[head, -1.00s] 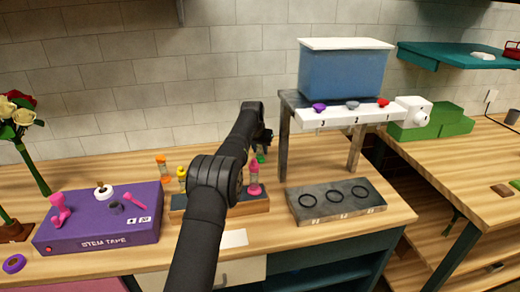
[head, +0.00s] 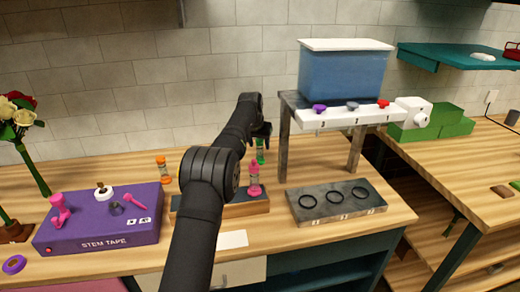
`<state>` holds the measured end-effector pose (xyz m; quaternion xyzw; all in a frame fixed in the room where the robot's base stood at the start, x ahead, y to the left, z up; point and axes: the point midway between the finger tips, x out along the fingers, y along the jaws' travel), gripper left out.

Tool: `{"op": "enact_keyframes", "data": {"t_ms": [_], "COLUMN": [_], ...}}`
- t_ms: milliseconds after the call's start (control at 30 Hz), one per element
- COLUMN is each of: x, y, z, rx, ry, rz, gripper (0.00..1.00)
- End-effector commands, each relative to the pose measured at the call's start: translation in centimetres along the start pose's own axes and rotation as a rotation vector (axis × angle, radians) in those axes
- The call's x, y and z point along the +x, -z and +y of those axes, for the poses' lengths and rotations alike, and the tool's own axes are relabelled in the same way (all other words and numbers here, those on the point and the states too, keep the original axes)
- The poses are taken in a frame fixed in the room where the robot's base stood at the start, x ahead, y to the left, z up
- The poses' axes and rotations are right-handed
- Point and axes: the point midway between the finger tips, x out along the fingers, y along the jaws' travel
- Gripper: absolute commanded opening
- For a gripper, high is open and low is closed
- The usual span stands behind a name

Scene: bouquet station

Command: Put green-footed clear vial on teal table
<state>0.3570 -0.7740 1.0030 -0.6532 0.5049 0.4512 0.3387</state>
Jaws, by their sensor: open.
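The green-footed clear vial (head: 261,153) stands upright behind the wooden rack, with green at its top and bottom. My gripper (head: 264,131) is open at the vial's top, mostly hidden by my dark arm; I cannot tell whether it touches the vial. A teal raised surface (head: 425,54) is at the upper right, far from my gripper.
A pink vial (head: 254,182) stands at the wooden rack (head: 243,210), and an orange-ended vial (head: 162,168) stands to the left. A blue tank (head: 342,77) sits on a grey stand (head: 283,145). A purple tape box (head: 95,222) is at left.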

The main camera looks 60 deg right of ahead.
Motion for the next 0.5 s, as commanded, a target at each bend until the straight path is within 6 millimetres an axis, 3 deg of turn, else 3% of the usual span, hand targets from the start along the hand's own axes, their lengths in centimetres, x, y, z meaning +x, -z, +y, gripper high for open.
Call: {"op": "enact_keyframes", "data": {"t_ms": [200,500], "x": [-4.8,-7.6], "y": [0.1,0.0], "z": [0.0,0.0], "rx": [0.0,0.0], "ry": [0.0,0.0], "rz": [0.003,0.001], "gripper": [0.51,0.51]}}
